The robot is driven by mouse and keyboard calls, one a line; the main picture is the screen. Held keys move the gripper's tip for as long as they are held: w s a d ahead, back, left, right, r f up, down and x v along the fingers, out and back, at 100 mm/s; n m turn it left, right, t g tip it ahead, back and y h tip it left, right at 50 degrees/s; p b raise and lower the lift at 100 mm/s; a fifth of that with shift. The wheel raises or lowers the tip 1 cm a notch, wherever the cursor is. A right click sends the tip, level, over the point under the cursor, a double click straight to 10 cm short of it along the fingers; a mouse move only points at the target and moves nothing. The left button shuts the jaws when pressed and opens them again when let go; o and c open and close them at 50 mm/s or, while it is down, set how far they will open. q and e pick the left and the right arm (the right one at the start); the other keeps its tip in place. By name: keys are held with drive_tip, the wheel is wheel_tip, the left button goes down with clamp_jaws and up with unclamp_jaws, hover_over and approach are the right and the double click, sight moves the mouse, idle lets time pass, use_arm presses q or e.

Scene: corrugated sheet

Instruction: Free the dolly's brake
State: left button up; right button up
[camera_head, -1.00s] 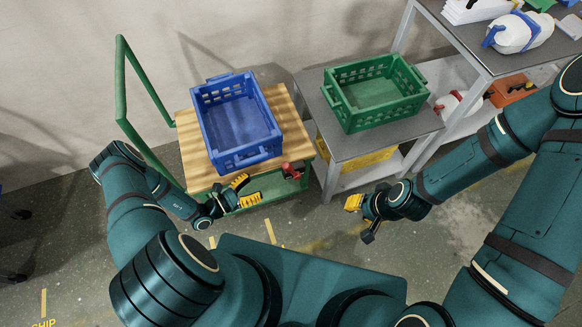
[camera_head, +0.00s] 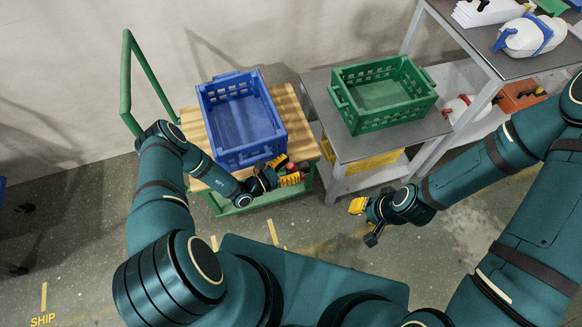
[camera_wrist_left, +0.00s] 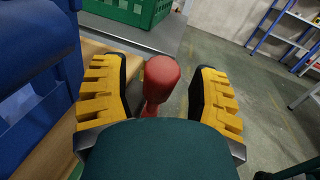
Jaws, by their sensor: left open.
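The dolly (camera_head: 206,136) has a wooden deck, a green frame and a tall green handle at its left. Its brake lever ends in a red knob (camera_wrist_left: 161,78), seen in the left wrist view between the yellow-padded fingers of my left gripper (camera_wrist_left: 160,98). The fingers are open, with gaps on both sides of the knob. In the head view my left gripper (camera_head: 286,171) is at the deck's front right corner and mostly hides the red knob (camera_head: 290,166). My right gripper (camera_head: 365,221) is open and empty, in front of the grey table, away from the dolly.
A blue crate (camera_head: 240,155) stands on the dolly, close behind my left gripper. A green crate (camera_head: 398,122) stands on the grey table (camera_head: 318,101) to the right, with a yellow bin (camera_head: 372,162) below. A shelf (camera_head: 480,58) stands farther right. The floor in front is clear.

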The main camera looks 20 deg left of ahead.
use_arm(q)
clamp_jaws()
drive_tip(key=shift+r, duration=0.1)
idle(0.4)
